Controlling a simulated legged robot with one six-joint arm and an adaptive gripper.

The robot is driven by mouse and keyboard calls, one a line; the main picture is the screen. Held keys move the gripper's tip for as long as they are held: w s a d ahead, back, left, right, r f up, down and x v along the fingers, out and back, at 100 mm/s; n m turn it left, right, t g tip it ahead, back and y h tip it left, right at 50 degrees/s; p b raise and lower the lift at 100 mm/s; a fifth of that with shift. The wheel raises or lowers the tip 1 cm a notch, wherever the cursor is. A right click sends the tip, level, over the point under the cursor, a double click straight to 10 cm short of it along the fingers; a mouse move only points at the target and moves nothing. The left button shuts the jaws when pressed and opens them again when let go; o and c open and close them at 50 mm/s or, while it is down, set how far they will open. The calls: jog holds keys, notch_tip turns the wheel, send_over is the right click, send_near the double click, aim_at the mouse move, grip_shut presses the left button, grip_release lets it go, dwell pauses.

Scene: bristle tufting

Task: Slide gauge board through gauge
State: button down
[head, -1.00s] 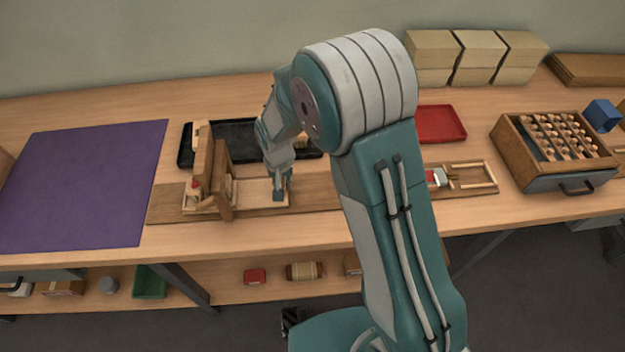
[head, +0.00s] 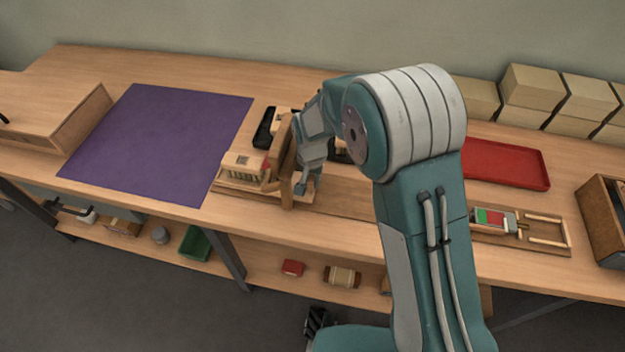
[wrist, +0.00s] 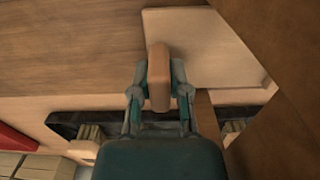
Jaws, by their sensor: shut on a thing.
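The gauge (head: 284,160) is an upright brown wooden frame on a long brown base plank (head: 352,208). The gauge board (wrist: 205,45) is a flat pale board in the wrist view, reaching right up to the gauge's dark wall (wrist: 290,125). My gripper (head: 305,188) is just right of the gauge and low over the plank. It is shut on the board's upright wooden handle (wrist: 158,75). Left of the gauge, a pale block (head: 243,164) with a row of light strips sticks out. The frame and my arm hide the passage inside the gauge.
A purple mat (head: 165,140) lies left, with a wooden box (head: 60,115) beyond it. A black tray (head: 264,130) is behind the gauge. A red tray (head: 505,163) and a small wooden fixture (head: 545,232) are at right. Cardboard blocks (head: 535,88) stand at the back.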

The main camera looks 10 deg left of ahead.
jog(key=c, duration=0.6)
grip_release()
jog(key=shift+f, duration=0.15)
jog(key=shift+r, duration=0.2)
notch_tip(320, 180, up, 12)
jog(key=shift+f, duration=0.2)
